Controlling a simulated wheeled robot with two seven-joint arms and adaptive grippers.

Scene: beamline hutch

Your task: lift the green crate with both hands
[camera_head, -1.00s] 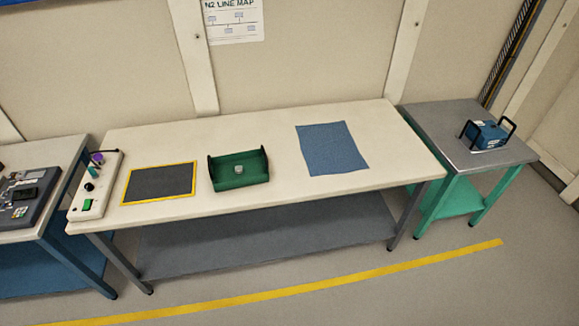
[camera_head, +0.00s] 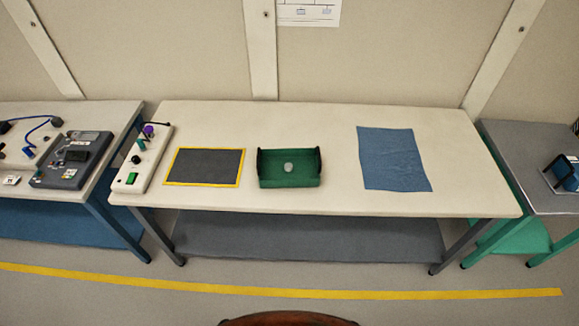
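The green crate (camera_head: 290,182) stands on the white-topped table (camera_head: 340,121), near the middle of its front half. It is a shallow open box with a dark upright handle at its left end and another at its right end. A small pale grey object (camera_head: 288,168) lies inside it. Neither of my grippers shows in the head view, so nothing is seen touching the crate.
Left of the crate lie a dark mat with a yellow border (camera_head: 205,166) and a white control box (camera_head: 141,160). A blue cloth (camera_head: 393,158) lies to the right. Side tables flank both ends. A yellow floor line (camera_head: 300,292) runs in front.

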